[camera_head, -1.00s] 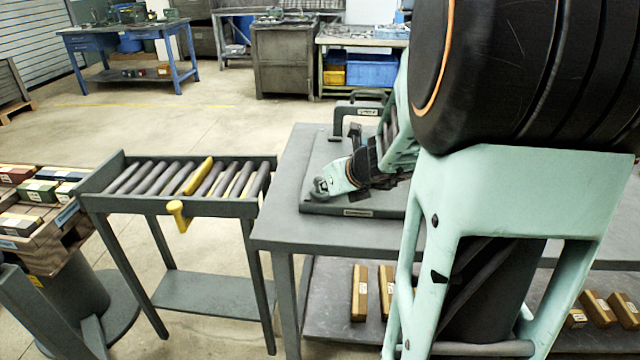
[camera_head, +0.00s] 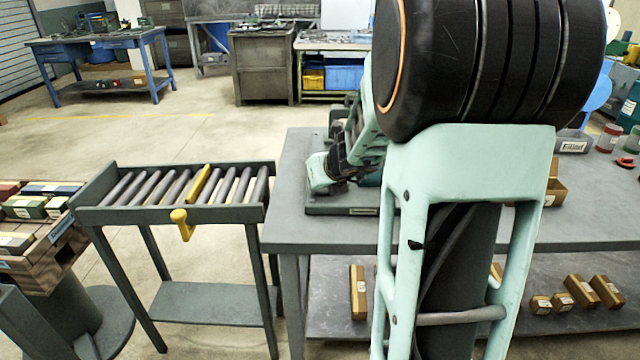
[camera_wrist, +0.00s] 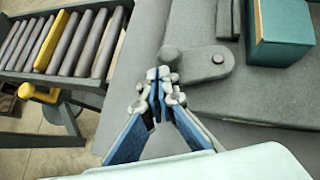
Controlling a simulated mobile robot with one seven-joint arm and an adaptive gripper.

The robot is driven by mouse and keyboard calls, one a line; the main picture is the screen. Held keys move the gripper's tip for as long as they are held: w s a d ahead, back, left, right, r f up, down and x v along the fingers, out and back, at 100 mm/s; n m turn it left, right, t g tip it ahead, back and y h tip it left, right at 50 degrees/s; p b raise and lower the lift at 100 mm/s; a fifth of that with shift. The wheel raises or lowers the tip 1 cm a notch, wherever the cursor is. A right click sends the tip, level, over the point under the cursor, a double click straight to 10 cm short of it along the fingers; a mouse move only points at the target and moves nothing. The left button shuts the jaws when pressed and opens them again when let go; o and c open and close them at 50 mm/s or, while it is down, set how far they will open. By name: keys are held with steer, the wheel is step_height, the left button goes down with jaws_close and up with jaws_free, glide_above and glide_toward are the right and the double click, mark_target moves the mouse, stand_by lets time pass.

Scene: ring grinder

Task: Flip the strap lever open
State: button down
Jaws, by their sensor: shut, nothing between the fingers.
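In the wrist view a grey flat link with a rounded end and a round pin, seemingly the strap lever (camera_wrist: 200,64), lies low over a grey base plate (camera_wrist: 255,103). Its knob-like left end is just beyond my fingertips. My gripper (camera_wrist: 158,84) is shut and empty, its tips beside that knob; I cannot tell whether they touch. In the head view the base plate (camera_head: 335,209) sits on the grey table (camera_head: 290,232). My arm hides most of the fixture and the lever there.
A teal block (camera_wrist: 282,32) stands behind the lever. Wooden blocks (camera_head: 357,290) lie on the lower shelf.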

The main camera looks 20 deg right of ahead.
steer(key=shift+w+a, duration=0.2)
steer(key=shift+w, duration=1.1)
